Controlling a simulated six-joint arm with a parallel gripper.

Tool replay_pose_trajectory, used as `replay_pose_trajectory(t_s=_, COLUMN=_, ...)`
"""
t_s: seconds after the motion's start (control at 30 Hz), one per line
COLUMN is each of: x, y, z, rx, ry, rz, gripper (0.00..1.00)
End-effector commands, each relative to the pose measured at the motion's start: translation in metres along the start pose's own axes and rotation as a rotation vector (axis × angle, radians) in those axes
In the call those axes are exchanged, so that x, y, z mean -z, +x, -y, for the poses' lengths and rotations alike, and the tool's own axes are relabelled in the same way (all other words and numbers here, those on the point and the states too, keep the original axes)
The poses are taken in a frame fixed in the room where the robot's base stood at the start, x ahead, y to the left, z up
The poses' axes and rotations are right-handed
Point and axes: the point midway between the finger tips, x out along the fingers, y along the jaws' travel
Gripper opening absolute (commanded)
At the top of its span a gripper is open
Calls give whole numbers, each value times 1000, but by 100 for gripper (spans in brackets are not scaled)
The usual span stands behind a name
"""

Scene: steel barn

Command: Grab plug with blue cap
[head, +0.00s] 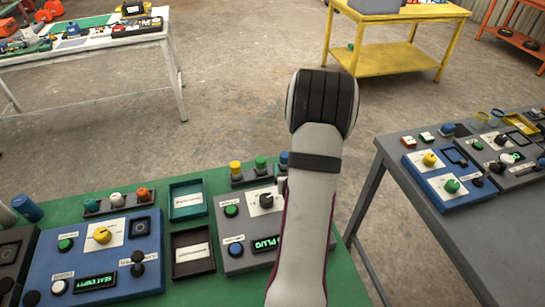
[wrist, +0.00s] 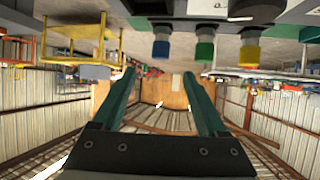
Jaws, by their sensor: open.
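The plug with the blue cap (head: 284,158) stands at the right end of a dark rack on the green table, partly hidden by my arm. Green-capped (head: 260,163) and yellow-capped (head: 236,168) plugs stand left of it. In the wrist view, which looks upside down, the blue-capped plug (wrist: 161,47) hangs at the top, beyond my fingertips, with green (wrist: 204,48) and yellow (wrist: 249,52) plugs to its right. My gripper (wrist: 160,75) is open and empty, its green fingers apart from the plug. The head view does not show my fingers, hidden behind my arm.
A second rack (head: 117,202) holds teal, white and orange plugs. Two trays (head: 187,200) (head: 192,252) lie between the blue panel (head: 95,257) and the grey panel (head: 248,226). A grey table (head: 455,222) with panels stands at right. Open floor lies behind.

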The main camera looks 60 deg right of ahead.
Motion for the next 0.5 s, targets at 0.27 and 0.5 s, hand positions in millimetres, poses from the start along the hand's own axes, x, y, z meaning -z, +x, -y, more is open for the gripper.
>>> replay_pose_trajectory(t_s=0.27, x=0, y=57, z=1, rx=2, ry=-1, rz=1, gripper=75)
replay_pose_trajectory(t_s=0.5, x=0, y=101, z=1, rx=1, ry=-1, rz=1, gripper=75)
